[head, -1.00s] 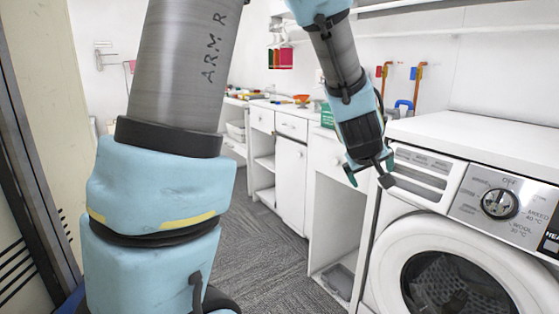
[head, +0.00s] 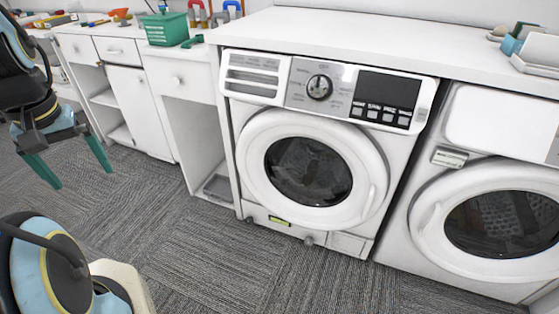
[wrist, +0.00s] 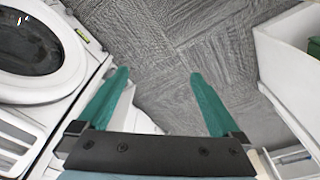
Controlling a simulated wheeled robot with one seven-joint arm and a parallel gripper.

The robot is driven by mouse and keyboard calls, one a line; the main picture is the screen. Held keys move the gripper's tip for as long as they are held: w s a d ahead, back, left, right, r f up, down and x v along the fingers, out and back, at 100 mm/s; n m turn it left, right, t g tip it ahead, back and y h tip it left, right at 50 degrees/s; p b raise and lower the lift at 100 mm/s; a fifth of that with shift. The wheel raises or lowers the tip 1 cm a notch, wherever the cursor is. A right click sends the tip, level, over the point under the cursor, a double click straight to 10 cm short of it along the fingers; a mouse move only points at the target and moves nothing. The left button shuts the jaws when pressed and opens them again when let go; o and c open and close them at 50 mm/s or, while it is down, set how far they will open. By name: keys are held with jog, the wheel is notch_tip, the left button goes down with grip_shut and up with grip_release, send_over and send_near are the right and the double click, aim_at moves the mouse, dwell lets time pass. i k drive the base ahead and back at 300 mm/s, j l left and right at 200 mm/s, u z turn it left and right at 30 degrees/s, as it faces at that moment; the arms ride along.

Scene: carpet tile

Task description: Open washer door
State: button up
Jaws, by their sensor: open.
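A white front-loading washer (head: 262,207) stands in the middle of the head view. Its round door (head: 258,160) has a white ring, dark glass and a handle at the right side of the ring, and it looks closed. To its right is a second white machine (head: 455,112) with a similar round door (head: 428,222), also closed. My gripper (head: 78,172) is at the left of the head view, open and empty, its green fingers pointing down, well apart from both doors. In the wrist view my gripper (wrist: 160,88) is open over carpet, with a machine's round door (wrist: 75,70) at upper left.
A white counter (head: 262,30) runs above the machines. White cabinets (head: 140,110) and an open cubby (head: 200,140) stand left of the washer. A green basket (head: 165,28) sits on the counter. The carpet (head: 230,265) in front of the washer is clear.

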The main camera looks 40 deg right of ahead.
aim_at(318, 173)
jog(key=i+l+z, duration=0.1)
jog(key=z, duration=0.25)
jog(key=i+l+z, duration=0.1)
jog(key=l+z, duration=0.25)
jog(key=i+z, duration=0.15)
jog(key=z, duration=0.25)
